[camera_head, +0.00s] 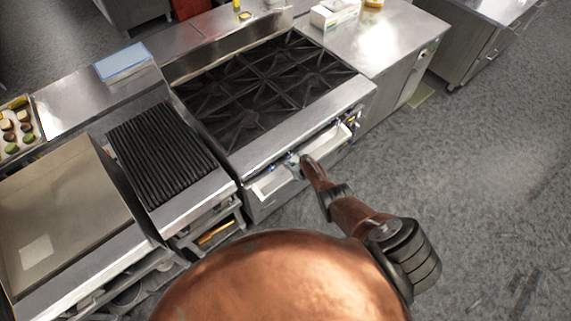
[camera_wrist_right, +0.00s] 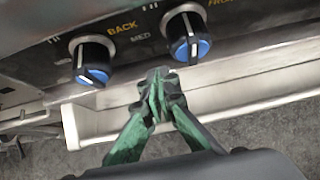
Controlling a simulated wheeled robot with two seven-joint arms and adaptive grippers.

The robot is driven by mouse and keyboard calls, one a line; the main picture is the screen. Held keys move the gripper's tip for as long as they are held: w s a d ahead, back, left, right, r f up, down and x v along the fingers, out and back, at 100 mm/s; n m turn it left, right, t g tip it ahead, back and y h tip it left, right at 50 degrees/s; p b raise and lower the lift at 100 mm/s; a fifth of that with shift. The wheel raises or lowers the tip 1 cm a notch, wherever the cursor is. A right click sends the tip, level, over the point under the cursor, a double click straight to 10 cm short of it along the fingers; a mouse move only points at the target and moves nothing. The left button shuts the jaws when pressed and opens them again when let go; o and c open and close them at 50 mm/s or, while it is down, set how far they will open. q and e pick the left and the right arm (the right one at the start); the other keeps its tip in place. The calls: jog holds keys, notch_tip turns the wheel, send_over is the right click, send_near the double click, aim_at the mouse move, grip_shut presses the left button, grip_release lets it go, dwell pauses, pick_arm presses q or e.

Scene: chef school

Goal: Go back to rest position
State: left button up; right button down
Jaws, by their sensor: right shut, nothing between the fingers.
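My right arm reaches from the lower right to the front of the stove (camera_head: 265,150) in the head view. My right gripper (camera_head: 299,160) is at the stove's control panel. In the right wrist view the green and dark fingers of this gripper (camera_wrist_right: 158,84) are closed together with nothing between them. Their tips are just below the panel, between a left knob (camera_wrist_right: 93,60) and a right knob (camera_wrist_right: 187,37), both black with blue faces. Whether the fingers touch anything is unclear. My left gripper is not in view.
The stove top carries black grates (camera_head: 270,85). A ridged grill (camera_head: 160,150) and a flat griddle (camera_head: 60,215) stand to its left. A steel counter (camera_head: 385,40) with a white box (camera_head: 335,13) is at the right. The grey floor (camera_head: 480,170) at the right is clear.

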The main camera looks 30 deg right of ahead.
pick_arm(q)
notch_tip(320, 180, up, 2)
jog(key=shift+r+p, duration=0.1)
jog(key=shift+p, duration=0.55)
pick_arm(e)
jog(key=shift+s+r, duration=0.3)
jog(key=shift+r, duration=0.2)
jog(key=shift+s+r, duration=0.25)
jog(key=shift+r, duration=0.2)
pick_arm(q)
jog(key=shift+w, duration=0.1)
pick_arm(e)
jog(key=shift+f, duration=0.1)
